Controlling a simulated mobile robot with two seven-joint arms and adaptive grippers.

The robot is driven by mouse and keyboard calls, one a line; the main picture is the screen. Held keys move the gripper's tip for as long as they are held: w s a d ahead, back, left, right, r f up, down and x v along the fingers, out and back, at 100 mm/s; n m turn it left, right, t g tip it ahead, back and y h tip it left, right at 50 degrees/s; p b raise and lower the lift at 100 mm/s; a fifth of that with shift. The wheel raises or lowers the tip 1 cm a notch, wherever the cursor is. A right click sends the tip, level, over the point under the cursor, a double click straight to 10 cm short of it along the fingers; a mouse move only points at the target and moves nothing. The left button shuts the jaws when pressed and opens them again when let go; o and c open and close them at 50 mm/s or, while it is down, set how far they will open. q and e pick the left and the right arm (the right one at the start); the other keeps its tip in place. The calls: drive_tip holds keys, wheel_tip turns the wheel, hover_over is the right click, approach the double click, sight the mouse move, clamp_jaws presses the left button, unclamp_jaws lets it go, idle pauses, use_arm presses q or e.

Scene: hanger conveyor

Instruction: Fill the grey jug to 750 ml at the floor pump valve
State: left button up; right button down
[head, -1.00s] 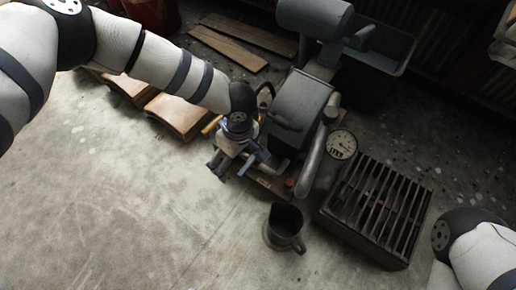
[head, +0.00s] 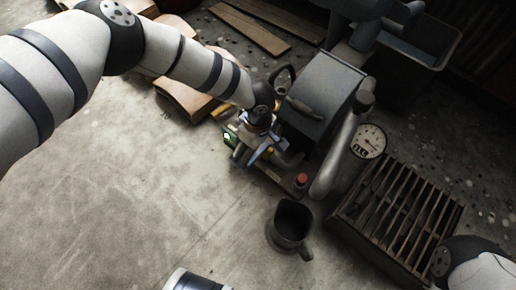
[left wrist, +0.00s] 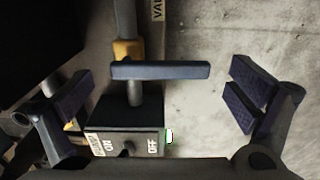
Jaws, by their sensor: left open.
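The grey jug (head: 291,222) stands upright on the concrete floor in front of the pump, its handle toward the lower right. Its inside is dark, so I cannot tell the water level. My left gripper (head: 250,152) is at the pump's near left side. In the left wrist view the gripper (left wrist: 160,100) is open, with its fingers spread on both sides of a dark blue bar handle (left wrist: 160,70). The handle sits crosswise on a grey stem, apart from both fingers. My right gripper is out of view.
A black box (left wrist: 125,142) marked ON and OFF lies below the handle. The pump housing (head: 322,95), a dial gauge (head: 368,141) and a slatted grate (head: 397,210) stand to the right. A red knob (head: 301,180) is near the jug. The floor at left is clear.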

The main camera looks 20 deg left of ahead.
use_arm(q)
drive_tip(key=shift+a+r, duration=0.1)
drive_tip(key=c, duration=2.4)
drive_tip(key=shift+s, duration=0.1)
